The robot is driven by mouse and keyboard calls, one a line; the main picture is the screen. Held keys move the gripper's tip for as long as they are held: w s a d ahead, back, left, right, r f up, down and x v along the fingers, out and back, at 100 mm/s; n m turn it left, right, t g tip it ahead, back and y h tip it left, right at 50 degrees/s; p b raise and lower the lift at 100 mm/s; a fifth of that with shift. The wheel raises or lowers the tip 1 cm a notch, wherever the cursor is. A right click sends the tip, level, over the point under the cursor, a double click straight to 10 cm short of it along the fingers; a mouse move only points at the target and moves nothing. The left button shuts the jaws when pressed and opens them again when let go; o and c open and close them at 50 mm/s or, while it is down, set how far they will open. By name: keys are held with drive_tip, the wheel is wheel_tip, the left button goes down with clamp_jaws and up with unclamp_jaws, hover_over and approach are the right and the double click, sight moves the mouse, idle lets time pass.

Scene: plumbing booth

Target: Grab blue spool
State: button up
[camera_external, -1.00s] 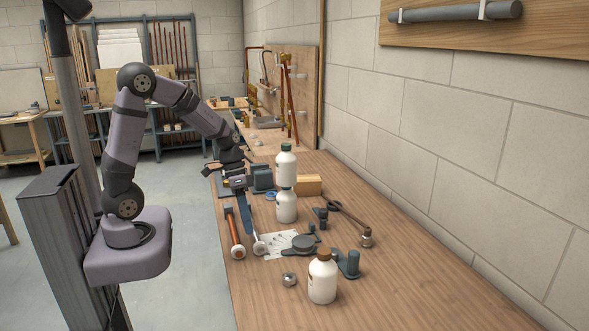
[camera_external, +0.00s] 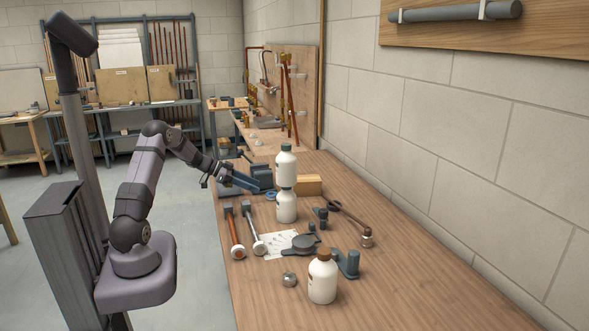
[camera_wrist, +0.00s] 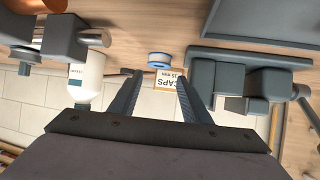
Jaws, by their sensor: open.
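The blue spool (camera_wrist: 159,59) shows in the wrist view as a small blue and white disc on the bench, just beyond my fingertips. In the external view the blue spool (camera_external: 270,196) lies on the bench beside the white bottles, at the foot of the dark grey vise. My gripper (camera_wrist: 150,76) is open and empty, its two fingers apart and pointing at the spool without touching it. In the external view my gripper (camera_external: 252,186) reaches in from the left, low over the bench and left of the spool.
Two hammers (camera_external: 233,233) and a front bottle (camera_external: 322,280) occupy the near bench.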

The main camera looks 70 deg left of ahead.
sight(267, 194)
drive_tip(key=shift+p+x, duration=0.65)
drive_tip(key=shift+x, duration=0.7)
drive_tip(key=shift+f+p+x, duration=0.15)
drive_tip(key=shift+p+x, duration=0.35)
drive_tip(key=shift+x, duration=0.65)
drive_tip(key=shift+f+p+x, duration=0.15)
drive_tip(key=shift+p+x, duration=0.35)
drive_tip(key=shift+x, duration=0.65)
drive_tip(key=shift+s, duration=0.15)
drive_tip(key=c, duration=0.7)
